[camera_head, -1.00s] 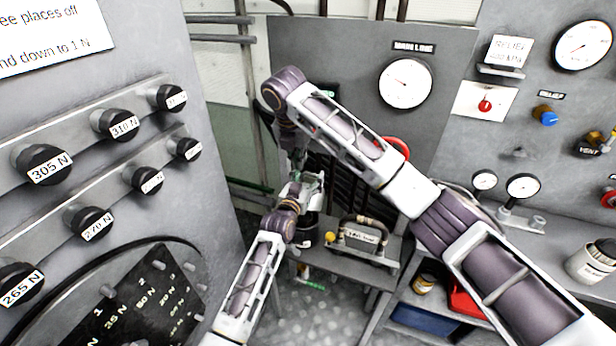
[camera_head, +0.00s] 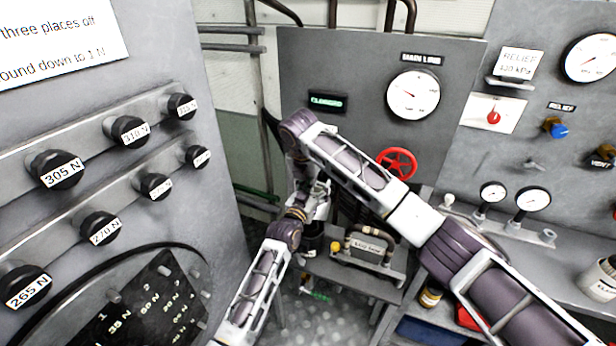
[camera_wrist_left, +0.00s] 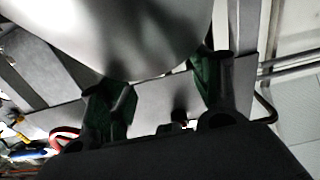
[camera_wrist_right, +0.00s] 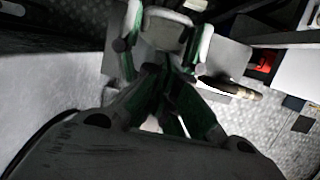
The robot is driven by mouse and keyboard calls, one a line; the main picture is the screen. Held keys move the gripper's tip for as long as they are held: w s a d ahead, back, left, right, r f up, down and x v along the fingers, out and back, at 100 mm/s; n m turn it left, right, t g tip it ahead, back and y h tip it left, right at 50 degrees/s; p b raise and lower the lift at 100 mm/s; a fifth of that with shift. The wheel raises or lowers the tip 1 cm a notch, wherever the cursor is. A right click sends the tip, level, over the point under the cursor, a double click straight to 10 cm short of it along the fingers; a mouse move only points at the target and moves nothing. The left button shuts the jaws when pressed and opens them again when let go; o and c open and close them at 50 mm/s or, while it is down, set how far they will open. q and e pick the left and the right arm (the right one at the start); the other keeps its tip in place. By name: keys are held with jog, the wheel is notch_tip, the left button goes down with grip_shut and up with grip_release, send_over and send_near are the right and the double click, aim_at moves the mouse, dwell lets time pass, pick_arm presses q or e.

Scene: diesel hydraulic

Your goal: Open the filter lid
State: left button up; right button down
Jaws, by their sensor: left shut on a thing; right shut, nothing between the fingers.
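My left arm reaches in from the bottom left of the head view, with its gripper (camera_head: 318,203) near the middle, partly hidden. In the left wrist view its green-padded fingers (camera_wrist_left: 158,80) are shut on a large, smooth grey rounded thing (camera_wrist_left: 140,35); I cannot tell whether this is the filter lid. My right arm reaches in from the right and bends down to the same spot. In the right wrist view its gripper (camera_wrist_right: 165,75) is shut and empty, close to a grey and green gripper-like part (camera_wrist_right: 165,28). A dark cylinder (camera_head: 312,242) stands just below the grippers.
A low bench (camera_head: 345,270) carries a labelled block (camera_head: 368,248). A red handwheel (camera_head: 397,163), a main line gauge (camera_head: 413,95) and a green lit display (camera_head: 327,102) are on the back panel. A panel of knobs (camera_head: 57,169) stands close on the left.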

pick_arm(q)
jog(key=shift+d+r, duration=0.1)
jog(key=shift+r, duration=0.1)
pick_arm(e)
jog(key=shift+x, duration=1.1)
jog(key=shift+w+d+f, duration=0.2)
jog(key=shift+w+f, duration=0.05)
jog(key=shift+w, duration=0.3)
jog(key=shift+w+d+f, duration=0.15)
jog(key=shift+w+f, duration=0.15)
jog(key=shift+w, duration=0.2)
jog(key=shift+w+d+f, duration=0.2)
jog(key=shift+w+f, duration=0.05)
jog(key=shift+w, duration=0.3)
jog(key=shift+w, duration=0.2)
jog(key=shift+w+d+f, duration=0.1)
jog(key=shift+w+d, duration=0.1)
jog(key=shift+w, duration=0.2)
jog(key=shift+w+d+f, duration=0.1)
jog(key=shift+w+d, duration=0.1)
jog(key=shift+w, duration=0.05)
